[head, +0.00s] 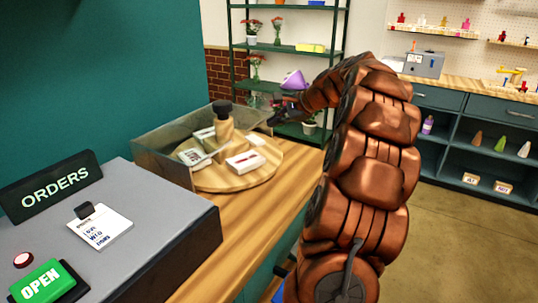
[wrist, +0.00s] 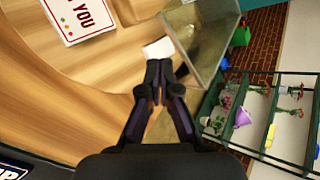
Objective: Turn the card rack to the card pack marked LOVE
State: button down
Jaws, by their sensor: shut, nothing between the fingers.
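The card rack is a round wooden turntable (head: 228,182) with a black-topped wooden post (head: 222,115) at its middle. Small card packs lie around the post: a front white pack with a red mark (head: 245,161), a left pack (head: 193,156) and one behind (head: 205,134). Their words are too small to read in the head view. In the wrist view a pack ending in "YOU" (wrist: 80,18) lies on the rack; I cannot see LOVE. My gripper (head: 272,121) is shut and empty at the rack's far right side; its closed fingertips (wrist: 159,66) point towards a small white piece (wrist: 158,48).
A grey-walled guard (head: 160,155) stands around the rack's left and back. A grey counter box with an ORDERS sign (head: 52,190), a note (head: 100,228) and an OPEN sign (head: 42,284) is at front left. Bare wooden counter (head: 245,232) lies in front. Green flower shelves (head: 290,50) stand behind.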

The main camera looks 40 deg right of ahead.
aim_at(264, 144)
jog(key=s+d+f+n+h+b, duration=0.1)
jog(key=s+f+n+h+b, duration=0.1)
jog(key=s+f+h+b, duration=0.3)
jog(key=w+f, duration=0.1)
jog(key=w, duration=0.1)
jog(key=w+f+y+p, duration=0.1)
jog(key=w+f, duration=0.1)
jog(key=w+f+y, duration=0.1)
jog(key=shift+w+d+f+g, duration=0.35)
jog(key=shift+w+d+g, duration=0.05)
jog(key=shift+w+d+p, duration=0.1)
jog(key=shift+w+p, duration=0.3)
jog(key=shift+w, duration=0.7)
jog(key=shift+w+d, duration=0.1)
jog(key=shift+w, duration=0.85)
jog(key=shift+w+d+r+n+y+p, duration=0.1)
jog(key=shift+w+d+n+y+p, duration=0.15)
jog(key=shift+w+n+y, duration=0.35)
jog(key=shift+w+d+n+y+p, duration=0.15)
jog(key=shift+w+d+n+y, duration=0.25)
jog(key=shift+w+n, duration=0.35)
jog(key=shift+w+d+r+n+y+p, duration=0.1)
jog(key=shift+w+d+n+y+p, duration=0.15)
jog(key=shift+w+n+y, duration=0.45)
jog(key=shift+w+d+f+n+p, duration=0.1)
jog(key=shift+w+n+p, duration=0.25)
jog(key=shift+w, duration=0.25)
jog(key=shift+f, duration=0.1)
